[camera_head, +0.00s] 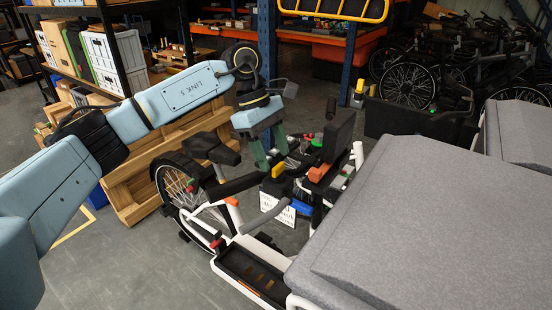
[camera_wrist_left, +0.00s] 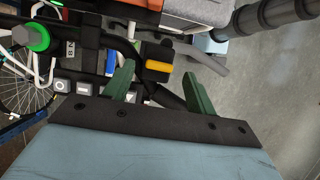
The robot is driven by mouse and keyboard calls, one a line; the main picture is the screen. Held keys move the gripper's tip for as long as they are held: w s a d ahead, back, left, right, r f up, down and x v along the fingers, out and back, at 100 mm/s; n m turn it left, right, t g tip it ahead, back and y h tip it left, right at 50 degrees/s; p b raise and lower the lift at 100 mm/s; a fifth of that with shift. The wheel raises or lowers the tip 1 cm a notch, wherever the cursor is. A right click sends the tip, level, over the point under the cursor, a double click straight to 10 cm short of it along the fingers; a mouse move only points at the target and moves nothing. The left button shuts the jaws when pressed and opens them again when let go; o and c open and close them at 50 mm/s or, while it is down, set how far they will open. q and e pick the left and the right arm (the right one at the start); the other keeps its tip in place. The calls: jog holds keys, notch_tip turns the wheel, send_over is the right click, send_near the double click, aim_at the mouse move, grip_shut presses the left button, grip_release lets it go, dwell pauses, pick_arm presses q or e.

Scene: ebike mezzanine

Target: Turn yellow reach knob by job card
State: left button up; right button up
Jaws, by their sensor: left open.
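The yellow knob (camera_head: 277,170) sits on the dark handlebar area of the cargo bike, just past my left fingertips. In the left wrist view the yellow knob (camera_wrist_left: 159,66) is a short bar on a dark block, seen between and beyond the two green fingers. My left gripper (camera_head: 271,157) is open, pointing down, with nothing between its fingers; it also shows in the left wrist view (camera_wrist_left: 157,76). I cannot tell whether a finger touches the knob. A white card with dark print (camera_head: 277,208) hangs below the knob. My right gripper is not in view.
A green round part (camera_wrist_left: 38,37) and a blue part (camera_head: 300,207) are close by on the bike. A large grey padded cover (camera_head: 430,215) fills the right. A wooden crate (camera_head: 130,190) stands behind the rear wheel. Open floor (camera_head: 120,270) lies at front left.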

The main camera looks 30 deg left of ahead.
aim_at(278, 172)
pick_arm(q)
jog(key=shift+d+f, duration=0.25)
jog(key=shift+f, duration=0.35)
jog(key=shift+d+f, duration=0.2)
jog(key=shift+f, duration=0.25)
jog(key=shift+c, duration=0.7)
jog(key=c, duration=0.8)
jog(key=shift+c, duration=0.2)
